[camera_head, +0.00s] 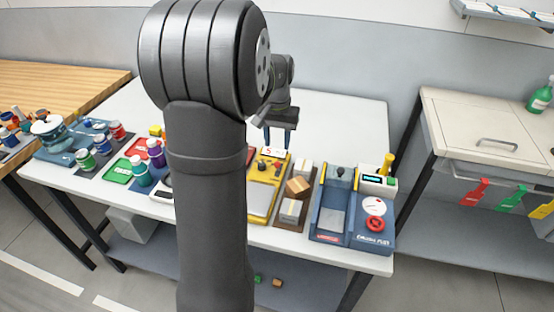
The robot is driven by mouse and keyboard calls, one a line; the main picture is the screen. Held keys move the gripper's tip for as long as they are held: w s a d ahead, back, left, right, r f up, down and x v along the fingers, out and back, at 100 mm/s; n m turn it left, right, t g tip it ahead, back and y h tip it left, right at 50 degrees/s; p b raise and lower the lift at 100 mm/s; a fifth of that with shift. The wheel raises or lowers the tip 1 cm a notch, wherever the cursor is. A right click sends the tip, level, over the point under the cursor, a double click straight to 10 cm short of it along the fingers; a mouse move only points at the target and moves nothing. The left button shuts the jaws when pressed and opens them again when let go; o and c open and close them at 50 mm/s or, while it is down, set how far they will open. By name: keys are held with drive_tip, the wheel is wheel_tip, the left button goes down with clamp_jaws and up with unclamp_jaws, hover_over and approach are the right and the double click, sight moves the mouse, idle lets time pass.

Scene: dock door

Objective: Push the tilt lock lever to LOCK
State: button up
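My gripper (278,142) hangs with its fingers pointing down above the back edge of the yellow device, left of the blue device. The two fingers look apart, with nothing seen between them. The blue device (330,238) stands at the right end of the white table. It has a short dark-knobbed lever (340,174) at its back and an upright yellow handle (387,162) at its back right. I cannot tell which of these is the tilt lock lever, and no LOCK marking is readable. My gripper is apart from both.
The yellow device (262,196) and a brown tray (283,222) with boxes stand left of the blue device. A red dial (375,223) is on its right front. Bottles and coloured trays fill the table's left. My arm hides the middle; the back right is clear.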

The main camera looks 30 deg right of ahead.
sight(277, 162)
wheel_tip(277, 162, down, 8)
drive_tip(key=shift+r, duration=0.1)
drive_tip(key=shift+c, duration=0.4)
clamp_jaws()
drive_tip(key=shift+w+d, duration=0.1)
drive_tip(key=shift+w, duration=0.05)
drive_tip(key=w+d+g+y, duration=0.2)
drive_tip(key=g+y, duration=0.1)
drive_tip(key=shift+w+d+f+g+y, duration=0.2)
drive_tip(key=shift+w+d+g+y, duration=0.25)
drive_tip(key=shift+g+y, duration=0.2)
drive_tip(key=shift+w+d+f+g+y, duration=0.15)
drive_tip(key=shift+w+d+g+y, duration=0.25)
drive_tip(key=shift+g+y, duration=0.25)
